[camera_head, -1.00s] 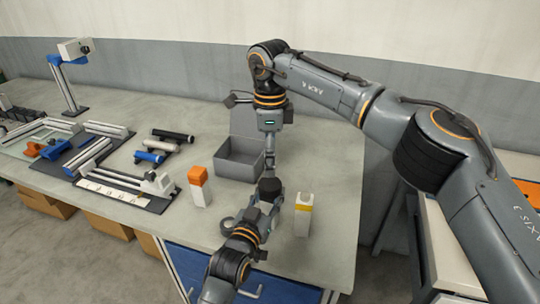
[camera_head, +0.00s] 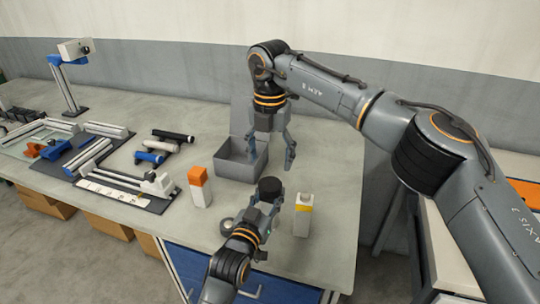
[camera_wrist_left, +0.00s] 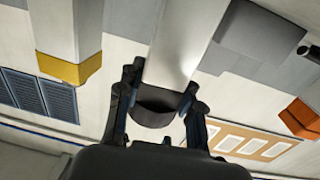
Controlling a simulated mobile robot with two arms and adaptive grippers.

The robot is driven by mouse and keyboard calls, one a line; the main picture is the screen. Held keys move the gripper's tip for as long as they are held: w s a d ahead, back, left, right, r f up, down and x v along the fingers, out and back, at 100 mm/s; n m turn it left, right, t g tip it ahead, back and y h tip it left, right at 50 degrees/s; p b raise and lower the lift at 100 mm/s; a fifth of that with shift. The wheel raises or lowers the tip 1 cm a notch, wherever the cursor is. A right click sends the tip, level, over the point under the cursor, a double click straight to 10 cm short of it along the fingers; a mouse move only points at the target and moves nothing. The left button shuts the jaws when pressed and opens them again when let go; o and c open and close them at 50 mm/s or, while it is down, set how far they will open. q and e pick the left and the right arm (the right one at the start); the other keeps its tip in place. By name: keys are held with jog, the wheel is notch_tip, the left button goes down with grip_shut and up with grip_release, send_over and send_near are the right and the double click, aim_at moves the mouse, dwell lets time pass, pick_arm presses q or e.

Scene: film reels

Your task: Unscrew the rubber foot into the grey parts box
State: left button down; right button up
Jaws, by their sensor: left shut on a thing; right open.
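The black rubber foot (camera_head: 270,188) sits on top of a pale upright post, which my left gripper (camera_head: 262,212) is shut on. In the left wrist view the post (camera_wrist_left: 185,45) stands between the two fingers and the dark foot (camera_wrist_left: 155,108) shows at its end. My right gripper (camera_head: 272,160) points down above and a little behind the foot, open and empty, apart from the foot. The grey parts box (camera_head: 233,170) stands open behind, with its lid raised. The right gripper partly hides it, and I cannot see all of its inside.
A grey ring (camera_head: 227,224) lies near the front edge. Film gear (camera_head: 125,190) fills the left; the bench right of the box is clear.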

aim_at(270, 184)
jog(key=m, duration=0.5)
jog(key=shift+m, duration=0.4)
jog(key=m, duration=0.3)
jog(key=shift+m, duration=0.3)
jog(key=m, duration=0.3)
jog(key=shift+m, duration=0.3)
jog(key=m, duration=0.4)
jog(key=shift+f, duration=0.5)
notch_tip(270, 184, down, 7)
